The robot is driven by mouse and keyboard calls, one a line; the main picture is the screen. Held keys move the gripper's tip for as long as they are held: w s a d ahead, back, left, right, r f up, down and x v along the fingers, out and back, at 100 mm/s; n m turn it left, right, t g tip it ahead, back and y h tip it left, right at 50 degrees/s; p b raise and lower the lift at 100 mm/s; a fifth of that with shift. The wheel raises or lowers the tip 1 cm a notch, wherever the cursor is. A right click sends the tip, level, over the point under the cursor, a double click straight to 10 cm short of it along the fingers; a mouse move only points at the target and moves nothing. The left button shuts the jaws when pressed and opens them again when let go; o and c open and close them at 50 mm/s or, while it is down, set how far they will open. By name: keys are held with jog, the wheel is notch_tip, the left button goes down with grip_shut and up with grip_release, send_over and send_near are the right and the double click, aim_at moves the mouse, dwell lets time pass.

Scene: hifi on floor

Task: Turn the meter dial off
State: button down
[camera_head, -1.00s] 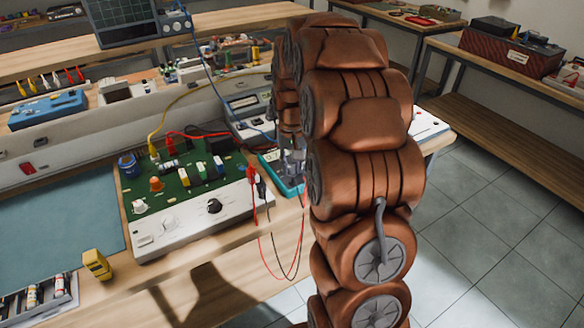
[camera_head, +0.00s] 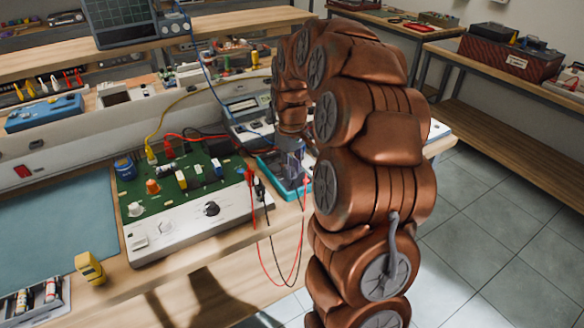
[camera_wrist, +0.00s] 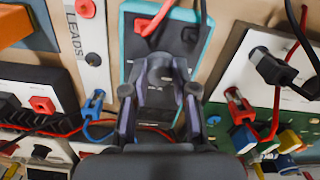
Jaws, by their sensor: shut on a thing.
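The meter (camera_head: 268,165) is a teal-cased handheld multimeter lying on the bench beside the circuit board. It also shows in the wrist view (camera_wrist: 134,42), with a dark face and a red and a black lead at its top. My gripper (camera_wrist: 163,82) is over the meter's face and is shut on the dial (camera_wrist: 161,69), a dark round knob. The fingers cover part of the dial, and its pointer setting cannot be read. In the head view my gripper (camera_head: 291,165) points down at the meter, and the dial is hidden there.
A green circuit board (camera_head: 175,188) with a white front panel and black knob stands left of the meter. Red and black leads (camera_head: 262,235) hang over the bench edge. A bench instrument (camera_head: 246,108) stands behind. A yellow device (camera_head: 90,268) lies front left.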

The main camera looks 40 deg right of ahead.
aim_at(292, 170)
dwell(0.3)
jog(key=c, duration=0.9)
grip_release()
notch_tip(292, 170, up, 12)
dwell(0.4)
jog(key=s+a+r+p, duration=0.2)
jog(key=s+a+p, duration=0.2)
jog(key=s+a, duration=0.9)
jog(key=s+a+f+p, duration=0.1)
jog(key=s+a, duration=0.1)
jog(key=s, duration=0.3)
jog(key=s+a+f+m+g+p, duration=0.1)
jog(key=s+a, duration=0.2)
jog(key=s, duration=0.3)
jog(key=s+a+f+p, duration=0.1)
jog(key=s+a, duration=0.1)
jog(key=s, duration=0.4)
jog(key=shift+s+a+f+g, duration=0.15)
jog(key=shift+a+f+g, duration=0.05)
jog(key=shift+a+g, duration=0.2)
